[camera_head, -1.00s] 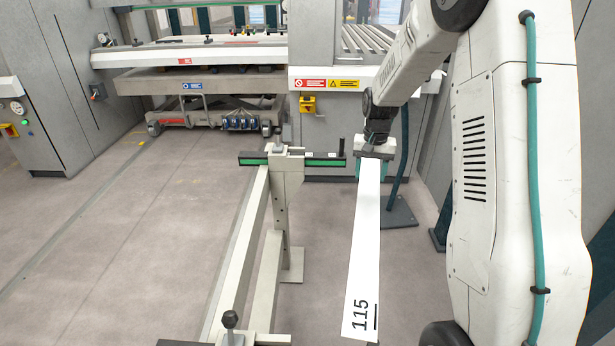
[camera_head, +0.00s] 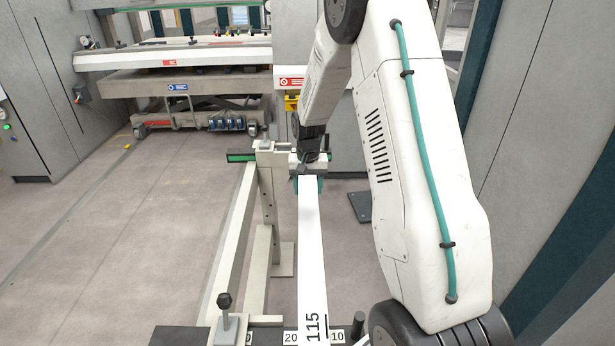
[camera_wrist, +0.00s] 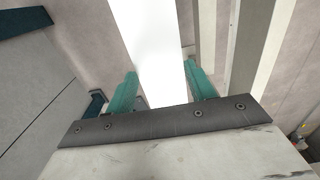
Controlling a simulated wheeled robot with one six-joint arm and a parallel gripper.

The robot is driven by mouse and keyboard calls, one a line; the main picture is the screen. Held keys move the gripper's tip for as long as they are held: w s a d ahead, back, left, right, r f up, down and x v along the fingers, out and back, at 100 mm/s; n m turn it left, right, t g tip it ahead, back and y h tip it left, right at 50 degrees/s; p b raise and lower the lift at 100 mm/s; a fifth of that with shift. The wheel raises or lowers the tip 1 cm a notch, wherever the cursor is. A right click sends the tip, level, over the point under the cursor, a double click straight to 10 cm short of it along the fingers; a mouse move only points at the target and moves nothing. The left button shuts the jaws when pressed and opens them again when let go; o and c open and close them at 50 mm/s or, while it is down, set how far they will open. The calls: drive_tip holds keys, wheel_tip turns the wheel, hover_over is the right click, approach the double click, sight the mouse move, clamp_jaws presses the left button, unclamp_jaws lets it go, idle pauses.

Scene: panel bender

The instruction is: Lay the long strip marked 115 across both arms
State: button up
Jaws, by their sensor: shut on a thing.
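The long white strip marked 115 (camera_head: 312,250) points away from me, its numbered end nearest. My gripper (camera_head: 308,184) is shut on its far end. In the wrist view the strip (camera_wrist: 152,50) runs between the teal fingers of my gripper (camera_wrist: 162,90). The far arm (camera_head: 240,155), dark with a green face, crosses the post top; my gripper is at its right part. The near arm (camera_head: 180,337) is dark, with labels 20 and 10 at the bottom edge. The strip's near end appears over it, between those labels. I cannot tell whether the strip touches either arm.
A pale rail (camera_head: 233,235) joins the two arms' ends. An upright peg with a round knob (camera_head: 225,308) stands on the near arm's left; a dark peg (camera_head: 358,325) stands right of the strip. The bender (camera_head: 175,85) is behind. Floor at left is clear.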

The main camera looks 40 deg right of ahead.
drive_tip(key=shift+f, duration=3.25)
drive_tip(key=shift+f, duration=0.35)
drive_tip(key=shift+s+d, duration=0.7)
drive_tip(key=shift+d, duration=0.35)
drive_tip(key=shift+s+d, duration=0.7)
drive_tip(key=shift+d, duration=0.35)
idle(0.4)
drive_tip(key=o, duration=1.3)
drive_tip(key=shift+r, duration=3.9)
drive_tip(key=shift+s, duration=0.1)
